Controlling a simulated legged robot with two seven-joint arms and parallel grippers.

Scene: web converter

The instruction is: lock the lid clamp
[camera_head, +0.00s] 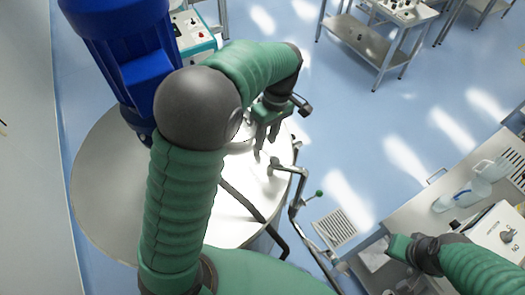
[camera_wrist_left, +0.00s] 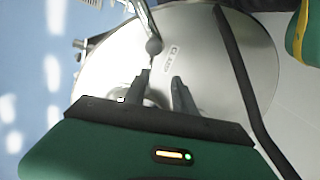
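The round metal vessel lid (camera_head: 110,190) lies below my left arm, partly hidden by it. A bent metal lever (camera_head: 276,166) reaches over its right edge and looks like part of the lid clamp. In the left wrist view the lever has a dark rounded end (camera_wrist_left: 153,46) over the pale lid (camera_wrist_left: 215,100). My left gripper (camera_head: 267,146) is above the lid's right part. In the wrist view its fingers (camera_wrist_left: 162,78) are apart with nothing gripped, close to the lever's end; contact cannot be told. My right gripper (camera_head: 393,249) is at lower right, its fingers unclear.
A blue motor housing (camera_head: 130,65) stands on the lid's back left. Metal piping with a green knob (camera_head: 319,193) runs beside the lid. A bench with a clear jug (camera_head: 476,192) is at right, near my right arm. A wheeled table (camera_head: 365,40) stands behind on open blue floor.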

